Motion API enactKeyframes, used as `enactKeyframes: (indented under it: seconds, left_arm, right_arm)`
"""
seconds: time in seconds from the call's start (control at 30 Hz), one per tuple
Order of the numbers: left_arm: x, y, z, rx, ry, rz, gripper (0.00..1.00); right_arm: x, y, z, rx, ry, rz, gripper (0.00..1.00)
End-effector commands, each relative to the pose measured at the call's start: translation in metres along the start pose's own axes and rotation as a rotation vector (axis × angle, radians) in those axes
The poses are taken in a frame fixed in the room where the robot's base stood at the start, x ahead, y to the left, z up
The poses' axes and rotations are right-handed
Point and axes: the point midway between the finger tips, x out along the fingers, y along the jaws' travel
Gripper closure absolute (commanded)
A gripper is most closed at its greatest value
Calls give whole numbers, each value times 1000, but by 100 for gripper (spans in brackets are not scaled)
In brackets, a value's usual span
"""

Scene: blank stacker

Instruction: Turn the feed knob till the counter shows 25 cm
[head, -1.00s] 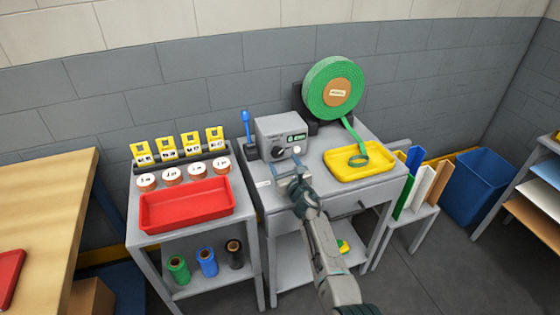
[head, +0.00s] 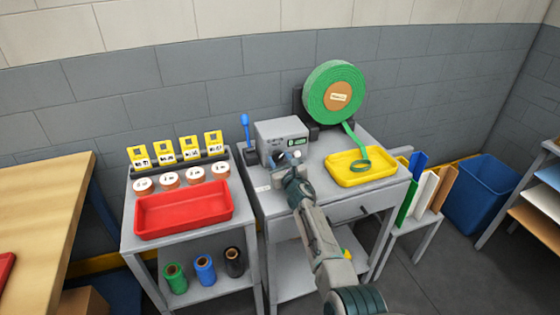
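The grey feeder box (head: 270,130) stands on the middle table, with a small green counter display (head: 297,142) on its front; its digits are too small to read. A pale round button or knob (head: 296,155) shows at the lower right of its front. My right gripper (head: 281,160) is right at the front of the box and covers the place left of that pale part, where a dark knob is mostly hidden. Whether its fingers are closed on the knob cannot be told. A green strap roll (head: 331,92) stands behind the box, its strap hanging down. My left gripper is not in view.
A yellow tray (head: 385,173) lies right of the box under the strap end. A blue-handled tool (head: 245,128) stands left of the box. A red tray (head: 160,226), several tape rolls and yellow cards fill the left cart. A blue bin (head: 483,195) stands at right.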

Motion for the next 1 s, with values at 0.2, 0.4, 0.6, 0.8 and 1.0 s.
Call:
enactKeyframes:
  seconds: [0.2,0.4,0.6,0.8,1.0]
  left_arm:
    - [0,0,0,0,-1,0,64]
    - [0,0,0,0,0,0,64]
    - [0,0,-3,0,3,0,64]
    - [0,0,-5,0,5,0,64]
    - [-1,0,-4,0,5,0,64]
  right_arm:
    - [0,0,0,14,0,0,80]
    - [0,0,0,89,0,0,80]
    - [0,-1,-1,229,0,1,80]
    - [0,-1,-1,379,1,1,80]
    - [0,-2,-1,506,1,0,80]
